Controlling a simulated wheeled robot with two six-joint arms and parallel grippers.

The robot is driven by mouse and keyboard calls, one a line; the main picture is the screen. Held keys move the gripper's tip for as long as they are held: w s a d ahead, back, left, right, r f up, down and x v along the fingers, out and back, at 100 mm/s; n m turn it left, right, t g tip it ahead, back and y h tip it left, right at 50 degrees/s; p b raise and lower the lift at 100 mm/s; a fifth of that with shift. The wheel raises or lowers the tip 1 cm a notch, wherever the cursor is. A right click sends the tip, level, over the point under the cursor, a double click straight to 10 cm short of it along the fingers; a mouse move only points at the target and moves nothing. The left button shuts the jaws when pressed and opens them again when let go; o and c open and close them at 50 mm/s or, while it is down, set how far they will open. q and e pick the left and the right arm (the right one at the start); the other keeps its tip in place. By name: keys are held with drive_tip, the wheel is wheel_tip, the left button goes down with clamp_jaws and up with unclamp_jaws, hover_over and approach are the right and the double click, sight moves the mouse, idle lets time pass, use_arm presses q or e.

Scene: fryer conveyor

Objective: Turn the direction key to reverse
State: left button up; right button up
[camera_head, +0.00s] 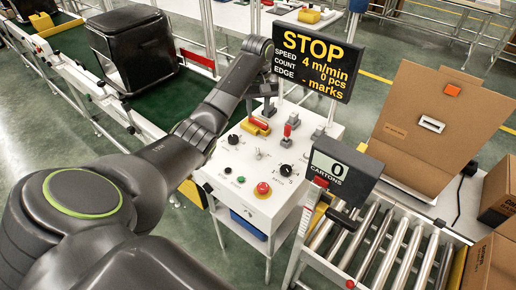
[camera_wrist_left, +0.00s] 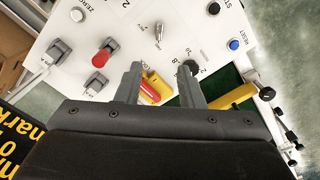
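The white control panel (camera_head: 240,172) carries several knobs, buttons and levers. A small silver switch (camera_head: 258,154) stands up from its middle; it also shows in the left wrist view (camera_wrist_left: 159,34). It may be the direction key, but its label is too small to read. A red-handled lever (camera_head: 288,130) stands to its right, also in the left wrist view (camera_wrist_left: 104,56). My left gripper (camera_head: 260,107) is over the panel's far edge, its fingers (camera_wrist_left: 160,86) apart with nothing held. Beyond them lies a yellow block with a red part (camera_wrist_left: 151,88). My right gripper is out of view.
A black knob (camera_head: 286,170) and red stop button (camera_head: 263,189) sit on the near panel. A STOP display (camera_head: 316,55) stands behind it. The carton counter (camera_head: 343,172) and roller conveyor (camera_head: 375,245) are at right.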

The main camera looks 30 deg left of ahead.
use_arm(q)
drive_tip(key=b, duration=0.7)
hover_over(258, 151)
wheel_tip(258, 151, down, 9)
drive_tip(key=shift+f, duration=0.1)
wheel_tip(258, 151, down, 8)
drive_tip(key=shift+f+p, duration=0.1)
drive_tip(key=shift+p, duration=0.3)
clamp_jaws()
